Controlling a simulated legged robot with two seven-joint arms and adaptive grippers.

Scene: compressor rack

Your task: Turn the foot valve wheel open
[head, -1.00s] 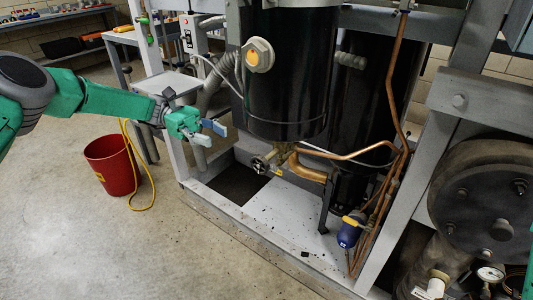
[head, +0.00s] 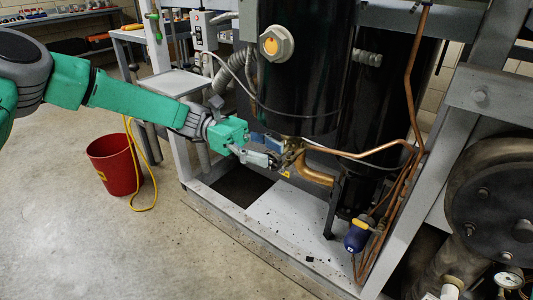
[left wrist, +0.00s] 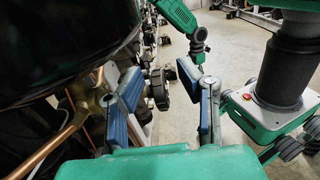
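The foot valve's dark handwheel (left wrist: 160,88) shows between the fingertips in the left wrist view, nearer the left finger. Its brass valve body (left wrist: 94,102) is at the left there. In the head view the valve sits under the black tank (head: 292,75), and my gripper mostly hides the wheel. My left gripper (head: 270,152) is at the wheel. Its two blue-padded fingers (left wrist: 160,82) are spread apart, one on each side of the wheel, with a clear gap on the right. Whether the left finger touches the wheel cannot be told.
A copper pipe (head: 318,176) leaves the valve close to my gripper. The grey frame post (head: 172,110) and small shelf (head: 178,83) stand left of the valve. A blue device (head: 357,235) sits on the rack base (head: 275,222). A red bucket (head: 113,165) stands on the floor.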

